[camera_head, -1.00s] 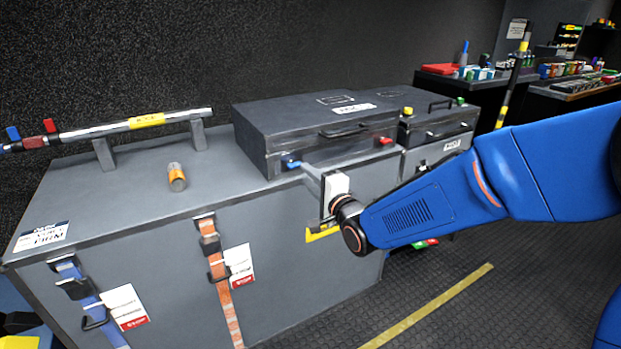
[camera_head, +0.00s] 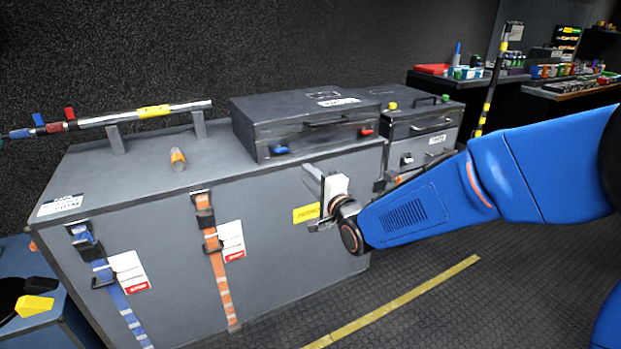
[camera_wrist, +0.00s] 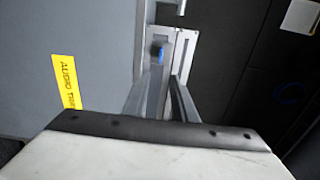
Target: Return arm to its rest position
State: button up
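My blue arm (camera_head: 430,205) reaches in from the right edge of the head view and ends beside the front of the large grey case. My gripper (camera_head: 310,198) is in front of the case's right part, near a yellow label (camera_head: 306,213). In the wrist view the fingers of my gripper (camera_wrist: 166,92) point away from the camera, with a grey panel and a yellow label (camera_wrist: 66,82) to the left. I cannot tell the exact distance to the case.
The grey case (camera_head: 150,250) carries a black flat case (camera_head: 300,115), a small orange-banded cylinder (camera_head: 178,159) and a metal bar (camera_head: 160,112) on supports. A smaller case (camera_head: 425,120) stands behind my arm. The floor (camera_head: 400,320) at front right looks clear.

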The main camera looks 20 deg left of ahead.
jog(key=d+r+n+h, duration=0.25)
jog(key=d+h, duration=0.45)
jog(key=d, duration=2.2)
jog(key=s+d+f+n+g+h, duration=0.2)
jog(key=s+d, duration=0.5)
jog(key=d, duration=0.3)
jog(key=s+d+f+n+g+h, duration=0.25)
jog(key=s+d, duration=0.35)
jog(key=d, duration=0.3)
jog(key=s+d+f+g+h, duration=0.1)
jog(key=s+d, duration=0.3)
jog(key=s, duration=0.4)
jog(key=s+d+f+n+g+h, duration=0.1)
jog(key=s+d, duration=0.3)
jog(key=s, duration=0.5)
jog(key=shift+d+f+n+g, duration=0.2)
jog(key=shift+f+n+g, duration=0.15)
jog(key=shift+f, duration=0.1)
